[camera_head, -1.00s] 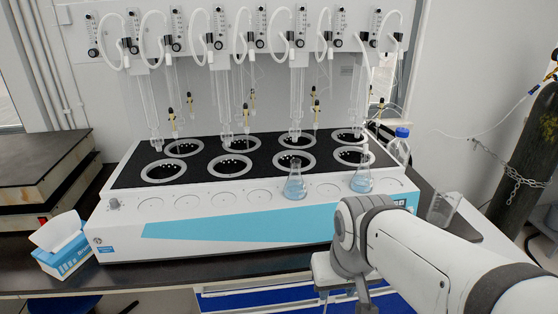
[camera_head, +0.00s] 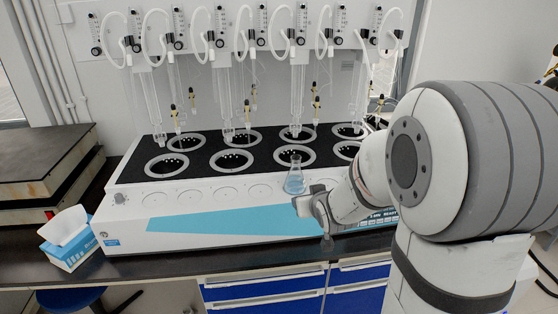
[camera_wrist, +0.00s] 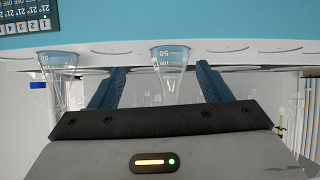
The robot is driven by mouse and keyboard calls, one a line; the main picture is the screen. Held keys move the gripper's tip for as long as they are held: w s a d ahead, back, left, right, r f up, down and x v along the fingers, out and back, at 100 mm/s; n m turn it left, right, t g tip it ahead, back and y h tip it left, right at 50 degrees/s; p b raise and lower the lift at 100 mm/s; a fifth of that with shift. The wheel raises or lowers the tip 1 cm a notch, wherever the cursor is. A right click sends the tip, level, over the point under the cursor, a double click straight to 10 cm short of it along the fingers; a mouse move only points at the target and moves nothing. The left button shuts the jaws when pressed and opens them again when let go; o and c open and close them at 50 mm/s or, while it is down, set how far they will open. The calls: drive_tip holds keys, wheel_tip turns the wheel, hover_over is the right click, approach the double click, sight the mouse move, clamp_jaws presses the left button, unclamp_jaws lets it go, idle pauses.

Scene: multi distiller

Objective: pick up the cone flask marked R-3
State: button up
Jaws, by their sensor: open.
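A clear cone flask (camera_head: 294,180) with blue liquid stands upright on the front ledge of the white distiller. In the wrist view, which looks upside down, this flask (camera_wrist: 168,78) lies in line with the gap between my two fingers. A second flask (camera_wrist: 60,70) shows there at the left, outside the fingers; in the head view it is hidden behind my arm. I cannot read an R-3 mark on either. My gripper (camera_head: 308,205) is open and empty, just in front of the ledge near the first flask; its blue fingers (camera_wrist: 162,68) are spread.
The distiller (camera_head: 165,199) has several round heating wells and glass tubes hanging above. A tissue box (camera_head: 68,240) stands on the bench at the left, beside a dark stacked block (camera_head: 45,165). Blue drawers (camera_head: 262,287) are below the bench edge.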

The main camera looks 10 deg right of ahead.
sight(298, 177)
drive_tip(key=w+t, duration=0.1)
drive_tip(key=w, duration=0.1)
drive_tip(key=w+t, duration=0.1)
drive_tip(key=w, duration=0.1)
drive_tip(key=w+t+y+p, duration=0.1)
drive_tip(key=w+t, duration=0.1)
drive_tip(key=shift+a+f+n, duration=0.15)
drive_tip(key=shift+f+n, duration=0.1)
drive_tip(key=shift+n, duration=0.05)
drive_tip(key=shift+w+a+r+t+y+p, duration=0.1)
drive_tip(key=shift+w+a+t+y+p, duration=0.1)
drive_tip(key=shift+w+t+y, duration=0.3)
drive_tip(key=shift+w+a+t+y+p, duration=0.1)
drive_tip(key=shift+w+t+y+p, duration=0.1)
drive_tip(key=shift+t, duration=0.5)
drive_tip(key=shift+w+a+p, duration=0.2)
drive_tip(key=shift+w+p, duration=0.25)
drive_tip(key=shift+w, duration=0.8)
drive_tip(key=shift+w+a+f+p, duration=0.15)
drive_tip(key=shift+w+p, duration=0.2)
drive_tip(key=shift+w, duration=0.45)
drive_tip(key=shift+w+a+f+p, duration=0.15)
drive_tip(key=shift+w+p, duration=0.15)
drive_tip(key=shift+w, duration=0.55)
drive_tip(key=shift+w+a+f+p, duration=0.15)
drive_tip(key=shift+w+p, duration=0.2)
drive_tip(key=shift+w, duration=0.45)
drive_tip(key=shift+r, duration=0.1)
drive_tip(key=c, duration=1.1)
drive_tip(key=shift+c, duration=0.2)
